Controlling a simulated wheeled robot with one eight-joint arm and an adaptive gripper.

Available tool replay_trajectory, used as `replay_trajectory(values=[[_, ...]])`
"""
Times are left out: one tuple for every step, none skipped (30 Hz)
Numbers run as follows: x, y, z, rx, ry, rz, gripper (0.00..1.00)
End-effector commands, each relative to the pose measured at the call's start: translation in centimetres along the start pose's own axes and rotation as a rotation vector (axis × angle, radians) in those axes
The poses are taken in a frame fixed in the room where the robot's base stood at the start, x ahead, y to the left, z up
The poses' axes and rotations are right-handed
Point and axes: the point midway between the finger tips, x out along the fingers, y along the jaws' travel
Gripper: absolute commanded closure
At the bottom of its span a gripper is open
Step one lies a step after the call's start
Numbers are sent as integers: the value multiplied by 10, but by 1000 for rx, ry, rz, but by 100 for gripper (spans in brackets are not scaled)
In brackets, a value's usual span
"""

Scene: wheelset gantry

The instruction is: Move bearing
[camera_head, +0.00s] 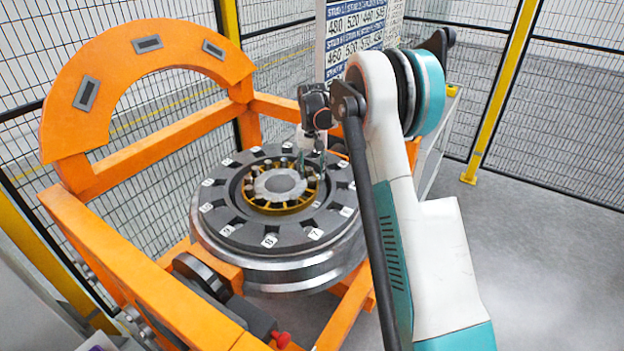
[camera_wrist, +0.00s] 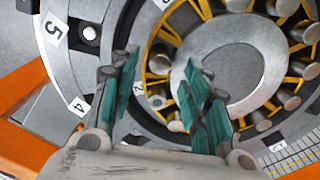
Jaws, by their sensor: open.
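The bearing (camera_head: 283,208), a yellow cage with several metal rollers around a grey round hub (camera_head: 280,183), sits in the middle of the horizontal wheel (camera_head: 268,272). A dark slotted ring (camera_head: 232,229) with numbered white tags surrounds it. In the wrist view, the bearing's rollers (camera_wrist: 159,60) show behind and beside the fingers. My gripper (camera_head: 311,164) points down over the right far side of the bearing. Its green-padded fingers (camera_wrist: 158,75) are spread, with nothing held between them. Whether a fingertip touches the ring or cage, I cannot tell. The fingers hide part of the cage.
An orange gantry frame (camera_head: 190,295) with an upright arched plate (camera_head: 90,85) surrounds the wheel. A dark clamp-like part (camera_head: 205,278) stands at the near left. Mesh fencing with yellow posts (camera_head: 497,90) and a number board (camera_head: 355,38) stand behind. Open floor (camera_head: 540,260) lies to the right.

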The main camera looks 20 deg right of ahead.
Motion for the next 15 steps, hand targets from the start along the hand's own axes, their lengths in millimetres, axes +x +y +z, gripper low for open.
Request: replay_trajectory(values=[[10,0,0,0,0,0,57],[14,0,0,0,0,0,57],[18,0,0,0,0,0,57],[21,0,0,0,0,0,57],[23,0,0,0,0,0,57],[26,0,0,0,0,0,57],[28,0,0,0,0,0,57],[29,0,0,0,0,0,57],[31,0,0,0,0,0,57],[31,0,0,0,0,0,57],[32,0,0,0,0,0,57],[32,0,0,0,0,0,57],[32,0,0,0,0,0,57],[32,0,0,0,0,0,57],[32,0,0,0,0,0,57]])
